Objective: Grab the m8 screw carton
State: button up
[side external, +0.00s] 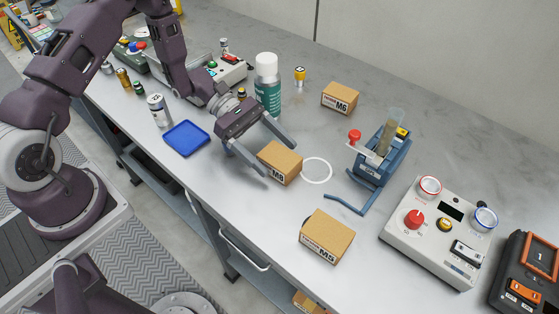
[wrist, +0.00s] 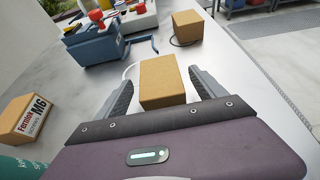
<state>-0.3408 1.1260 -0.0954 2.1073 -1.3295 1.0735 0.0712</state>
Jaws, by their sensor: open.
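The M8 screw carton (side external: 280,163) is a small brown cardboard box with a white label marked M8, standing on the grey metal bench. My gripper (side external: 274,155) is open, with its two fingers low over the bench and the carton at their tips. In the wrist view the carton (wrist: 161,81) lies between the two open fingers of my gripper (wrist: 164,90), its near part between the tips. Whether either finger touches it I cannot tell. A white ring (side external: 316,171) marked on the bench lies just right of the carton.
An M6 carton (side external: 340,98) stands behind and an M5 carton (side external: 327,236) nearer the front. A blue tool with a red knob (side external: 372,160) stands to the right. A green bottle (side external: 267,85) is close behind my gripper. A blue tray (side external: 186,138) lies left. Control box (side external: 440,232) at right.

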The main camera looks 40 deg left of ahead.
jog(key=x, duration=0.2)
jog(key=shift+d+f, duration=0.15)
jog(key=shift+d, duration=0.05)
grip_shut()
